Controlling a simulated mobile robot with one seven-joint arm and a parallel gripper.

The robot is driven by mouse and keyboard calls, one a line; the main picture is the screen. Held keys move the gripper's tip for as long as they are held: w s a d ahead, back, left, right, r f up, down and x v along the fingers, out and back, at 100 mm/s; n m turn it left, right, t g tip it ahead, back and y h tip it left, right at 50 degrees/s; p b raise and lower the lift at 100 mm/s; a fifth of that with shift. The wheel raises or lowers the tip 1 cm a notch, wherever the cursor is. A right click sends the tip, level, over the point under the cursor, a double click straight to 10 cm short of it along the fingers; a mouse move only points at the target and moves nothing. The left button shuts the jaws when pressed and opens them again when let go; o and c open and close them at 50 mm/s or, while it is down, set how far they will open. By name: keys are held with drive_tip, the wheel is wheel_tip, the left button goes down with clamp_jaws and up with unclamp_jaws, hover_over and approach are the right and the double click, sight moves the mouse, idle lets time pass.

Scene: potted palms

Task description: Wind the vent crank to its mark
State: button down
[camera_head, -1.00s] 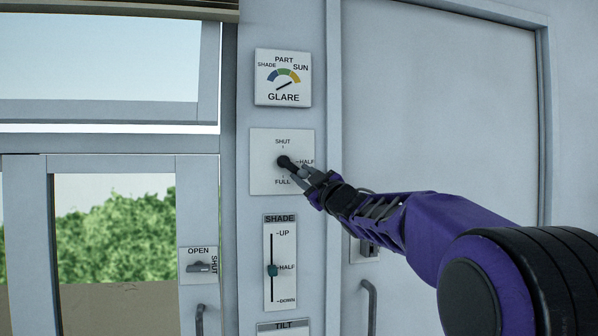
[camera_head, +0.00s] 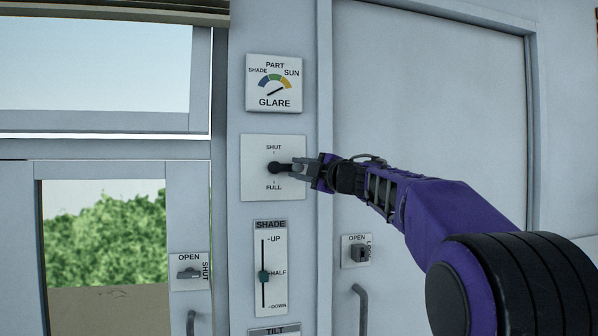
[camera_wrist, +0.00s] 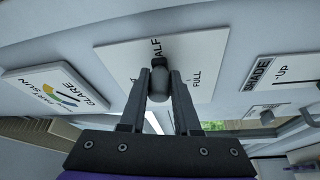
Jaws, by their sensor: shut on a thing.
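The vent crank (camera_head: 275,168) is a black hub and arm on a white plate (camera_head: 256,188) marked SHUT at the top and FULL at the bottom. In the head view its arm points right, about level, and my gripper hides the HALF mark. My gripper (camera_head: 296,166) comes from the right and is shut on the crank's knob. In the wrist view the grey knob (camera_wrist: 158,84) sits between my two fingers (camera_wrist: 158,92), with the partly covered HALF lettering right behind the crank arm.
Above is a GLARE dial (camera_head: 274,84), its needle toward SUN. Below is a SHADE slider (camera_head: 263,277) near HALF, with a TILT panel (camera_head: 274,331) under it. OPEN/SHUT latches (camera_head: 189,273) and another at right (camera_head: 358,252) flank the post, with door handles (camera_head: 359,310) below.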

drive_tip(key=shift+s+r, duration=0.1)
drive_tip(key=shift+r, duration=0.3)
drive_tip(key=c, duration=0.9)
unclamp_jaws()
drive_tip(key=shift+a, duration=0.1)
drive_tip(key=shift+o, duration=1.2)
drive_tip(key=shift+f, duration=0.2)
drive_tip(key=b+v, duration=0.3)
drive_tip(key=v, duration=1.4)
drive_tip(key=shift+s, duration=0.1)
